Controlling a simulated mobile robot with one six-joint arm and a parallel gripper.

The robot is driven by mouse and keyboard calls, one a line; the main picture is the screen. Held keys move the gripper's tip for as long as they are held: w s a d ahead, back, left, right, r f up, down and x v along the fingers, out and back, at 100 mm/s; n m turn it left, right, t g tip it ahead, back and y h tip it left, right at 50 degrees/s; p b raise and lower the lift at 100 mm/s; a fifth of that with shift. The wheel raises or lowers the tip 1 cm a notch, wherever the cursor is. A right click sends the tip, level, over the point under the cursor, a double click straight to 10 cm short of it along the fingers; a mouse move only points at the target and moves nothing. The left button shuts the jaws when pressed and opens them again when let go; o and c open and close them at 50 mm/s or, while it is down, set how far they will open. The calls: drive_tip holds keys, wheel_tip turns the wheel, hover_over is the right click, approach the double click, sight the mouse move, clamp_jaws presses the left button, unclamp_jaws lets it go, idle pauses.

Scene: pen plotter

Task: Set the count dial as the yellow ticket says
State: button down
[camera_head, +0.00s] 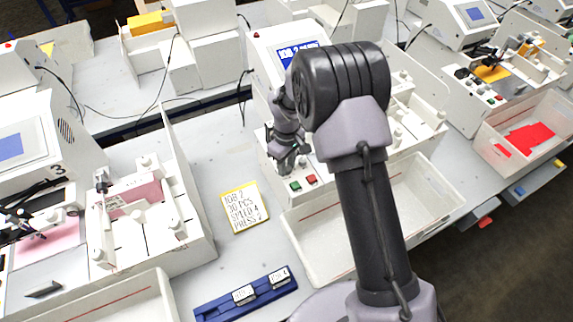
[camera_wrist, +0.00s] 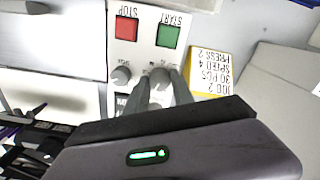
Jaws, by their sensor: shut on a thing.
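The yellow ticket (camera_head: 244,207) lies flat on the grey bench, left of the plotter's control panel. It reads JOB 2, 30 PCS, SPEED 4, PRESS 2; it also shows upside down in the wrist view (camera_wrist: 208,72). My gripper (camera_wrist: 160,82) is shut on a grey knob (camera_wrist: 160,74) on the white panel, on the START side. A second grey knob (camera_wrist: 120,76) stands beside it, untouched. The knob labels are too small or covered to read, and the held knob's pointer is unclear. In the head view my gripper (camera_head: 285,160) hides the knobs.
A green START button (camera_wrist: 168,36) and red STOP button (camera_wrist: 127,28) sit close to the fingers. The plotter's blue screen (camera_head: 295,52) is partly behind my arm. A white tray (camera_head: 315,262) stands at the front. A blue rack (camera_head: 215,312) with cards lies on the bench.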

drive_tip(key=m+b, duration=0.2)
drive_tip(key=m, duration=0.1)
drive_tip(key=shift+f+m, duration=0.1)
drive_tip(key=shift+m, duration=0.3)
drive_tip(key=shift+m+b, duration=0.95)
drive_tip(key=shift+m, duration=1.35)
drive_tip(key=c, duration=1.1)
unclamp_jaws()
wheel_tip(320, 180, up, 18)
drive_tip(key=p, duration=0.3)
drive_tip(key=shift+f, duration=0.15)
